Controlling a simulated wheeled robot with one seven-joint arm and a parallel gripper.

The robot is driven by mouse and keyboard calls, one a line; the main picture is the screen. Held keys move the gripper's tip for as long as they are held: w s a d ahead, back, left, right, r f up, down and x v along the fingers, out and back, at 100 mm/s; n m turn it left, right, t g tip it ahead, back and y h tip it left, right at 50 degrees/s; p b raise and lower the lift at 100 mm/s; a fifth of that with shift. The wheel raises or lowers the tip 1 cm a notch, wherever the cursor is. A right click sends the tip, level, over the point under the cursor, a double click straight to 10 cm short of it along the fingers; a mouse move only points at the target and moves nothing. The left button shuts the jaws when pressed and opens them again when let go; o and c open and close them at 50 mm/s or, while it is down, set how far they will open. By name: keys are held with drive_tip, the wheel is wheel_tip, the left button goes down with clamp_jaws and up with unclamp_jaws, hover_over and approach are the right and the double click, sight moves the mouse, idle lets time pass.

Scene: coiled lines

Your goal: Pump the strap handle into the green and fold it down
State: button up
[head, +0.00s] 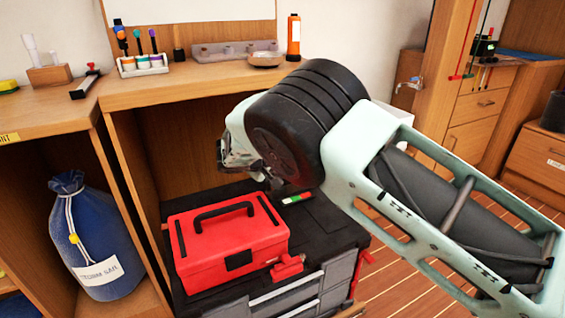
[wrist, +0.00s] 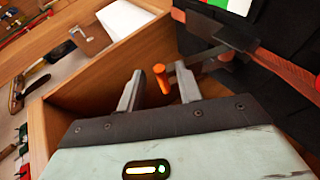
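In the wrist view an orange-tipped strap handle (wrist: 162,79) shows between my two grey fingers, with a thin metal lever running right toward a dark ratchet bracket (wrist: 222,36). An orange-red strap (wrist: 285,70) passes through the bracket across a black surface. My gripper (wrist: 158,73) is open, with visible gaps on both sides of the handle; I cannot tell whether the handle is between the fingertips or beyond them. A green, white and red gauge (wrist: 238,5) is cut off at the top edge; it also shows in the head view (head: 297,198). There my arm hides the handle.
A red toolbox (head: 228,245) stands on the black cabinet top (head: 330,232), in front of the gauge. A blue sail bag (head: 92,240) sits in the left compartment. The wooden bench (head: 190,78) behind carries small tools and an orange bottle (head: 294,38). Wooden floor is clear at right.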

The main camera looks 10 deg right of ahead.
drive_tip(key=p+v, duration=0.3)
drive_tip(key=v, duration=1.4)
drive_tip(key=shift+a, duration=0.1)
